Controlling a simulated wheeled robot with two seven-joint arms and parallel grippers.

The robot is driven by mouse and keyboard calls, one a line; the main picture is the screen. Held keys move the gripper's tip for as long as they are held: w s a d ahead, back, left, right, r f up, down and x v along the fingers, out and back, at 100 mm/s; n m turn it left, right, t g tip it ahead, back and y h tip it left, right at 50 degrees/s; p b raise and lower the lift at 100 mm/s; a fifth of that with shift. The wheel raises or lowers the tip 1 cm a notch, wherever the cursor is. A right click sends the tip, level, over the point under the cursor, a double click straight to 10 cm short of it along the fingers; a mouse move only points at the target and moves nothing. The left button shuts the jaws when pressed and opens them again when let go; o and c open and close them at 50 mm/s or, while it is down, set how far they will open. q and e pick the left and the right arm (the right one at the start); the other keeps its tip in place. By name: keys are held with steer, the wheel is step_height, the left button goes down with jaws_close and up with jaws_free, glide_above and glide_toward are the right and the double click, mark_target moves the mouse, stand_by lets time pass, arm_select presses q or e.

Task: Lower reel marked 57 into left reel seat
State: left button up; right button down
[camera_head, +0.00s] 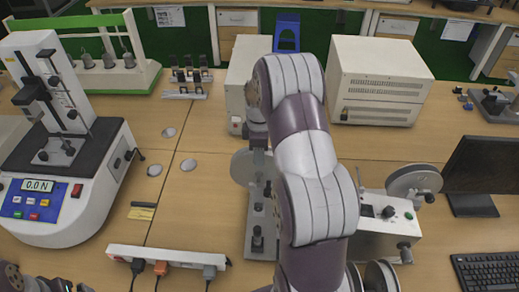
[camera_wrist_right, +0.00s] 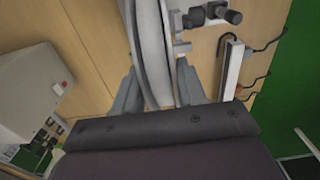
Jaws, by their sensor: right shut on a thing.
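A pale round reel (camera_head: 241,168) shows in the head view, partly behind my right arm; no number can be read on it. In the right wrist view the reel (camera_wrist_right: 150,45) is nearly edge-on between the fingers of my right gripper (camera_wrist_right: 158,90), which is shut on it. In the head view the right gripper (camera_head: 257,138) is mostly hidden by my arm. The reel is over or beside a grey base plate (camera_head: 257,240); the left seat and any contact are hidden. A winding machine (camera_head: 372,238) carries another reel (camera_head: 414,180).
A force tester (camera_head: 70,185) stands at left and a power strip (camera_head: 165,258) lies in front. Beige cabinets (camera_head: 378,85) are behind; a monitor (camera_head: 490,170) and keyboard (camera_head: 487,270) are at right. Three small discs (camera_head: 188,165) lie on the table left of the reel.

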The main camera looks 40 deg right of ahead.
steer(key=shift+f, duration=0.15)
steer(key=shift+w, duration=0.1)
steer(key=shift+p, duration=0.35)
steer(key=shift+f, duration=0.1)
stand_by(0.3)
steer(key=shift+f+b, duration=0.55)
steer(key=shift+f, duration=0.25)
